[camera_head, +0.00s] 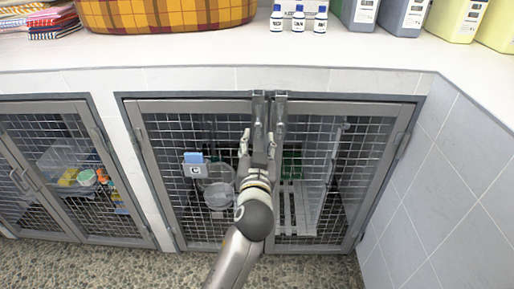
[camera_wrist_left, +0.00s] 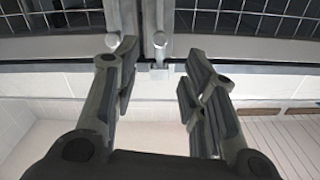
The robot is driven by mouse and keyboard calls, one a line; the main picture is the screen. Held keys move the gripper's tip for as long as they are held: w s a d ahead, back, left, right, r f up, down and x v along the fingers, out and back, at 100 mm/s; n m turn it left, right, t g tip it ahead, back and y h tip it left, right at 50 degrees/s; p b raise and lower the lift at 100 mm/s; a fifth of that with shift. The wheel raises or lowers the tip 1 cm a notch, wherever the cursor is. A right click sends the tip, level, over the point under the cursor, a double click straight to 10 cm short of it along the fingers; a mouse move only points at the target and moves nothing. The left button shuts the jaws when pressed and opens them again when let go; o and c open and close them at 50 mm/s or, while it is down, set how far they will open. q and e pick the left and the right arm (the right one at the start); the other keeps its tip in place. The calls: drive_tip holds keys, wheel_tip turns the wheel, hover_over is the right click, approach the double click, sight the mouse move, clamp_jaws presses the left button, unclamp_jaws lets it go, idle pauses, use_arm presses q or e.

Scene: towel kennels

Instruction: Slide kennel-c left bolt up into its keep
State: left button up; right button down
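Kennel-c (camera_head: 150,150) is the middle pair of mesh doors, with a card (camera_head: 194,165) marked C on its left door. Its left bolt (camera_head: 258,108) and right bolt (camera_head: 280,108) stand side by side at the top where the doors meet. My left gripper (camera_head: 258,143) is just below the left bolt, its fingers spread. In the left wrist view the gripper (camera_wrist_left: 158,65) is open, with a metal bolt knob (camera_wrist_left: 160,40) in line with the gap between its fingers. No contact shows. Whether the bolt sits in its keep is unclear.
A white counter (camera_head: 200,52) overhangs the kennels, with a plaid basket (camera_head: 165,14), small bottles (camera_head: 298,20) and large jugs (camera_head: 405,14) on it. A tiled wall (camera_head: 440,190) closes the right side. Another mesh kennel (camera_head: 75,165) is at left. The pebbled floor (camera_head: 110,268) is clear.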

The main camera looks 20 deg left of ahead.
use_arm(q)
drive_tip(key=shift+v, duration=0.95)
